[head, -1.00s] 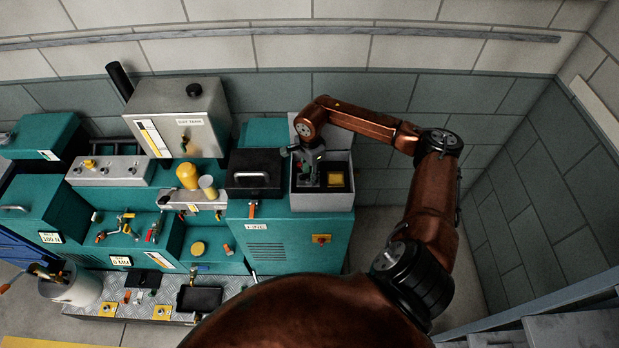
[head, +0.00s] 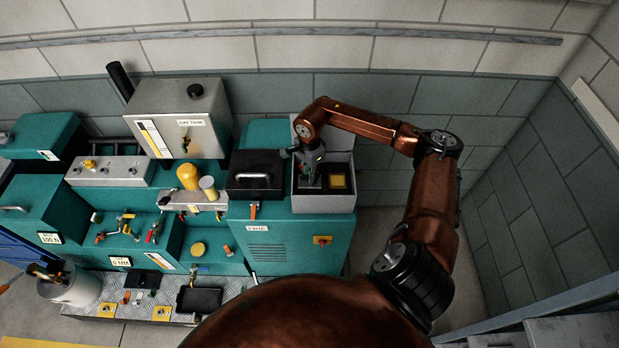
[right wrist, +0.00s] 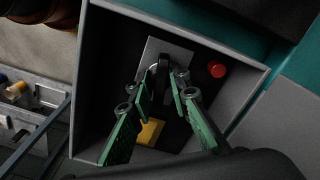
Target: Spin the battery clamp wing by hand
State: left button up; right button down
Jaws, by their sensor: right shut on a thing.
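My right gripper (head: 311,180) reaches down into an open grey box (head: 323,205) on top of a teal cabinet. In the right wrist view its green fingers (right wrist: 162,92) are closed on a dark upright piece that looks like the battery clamp wing (right wrist: 164,68). This piece stands before a pale grey plate (right wrist: 154,50) in the box. The fingers hide its lower part. A yellow block (right wrist: 150,131) lies in the box beside the fingers, and it also shows in the head view (head: 338,181). My left gripper is not in view.
A red round button (right wrist: 217,69) is on the box's inside, near the fingers. The box walls surround the gripper closely. A black case (head: 254,172) stands directly left of the box. A grey fuel tank (head: 182,115) and yellow cup (head: 187,176) stand farther left.

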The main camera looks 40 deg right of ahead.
jog(key=shift+d, duration=0.2)
dwell(0.3)
jog(key=m, duration=0.3)
jog(key=shift+m, duration=0.9)
jog(key=m, duration=0.2)
jog(key=shift+r+m, duration=0.1)
jog(key=shift+m, duration=0.2)
jog(key=shift+w+m, duration=0.1)
jog(key=shift+m, duration=1)
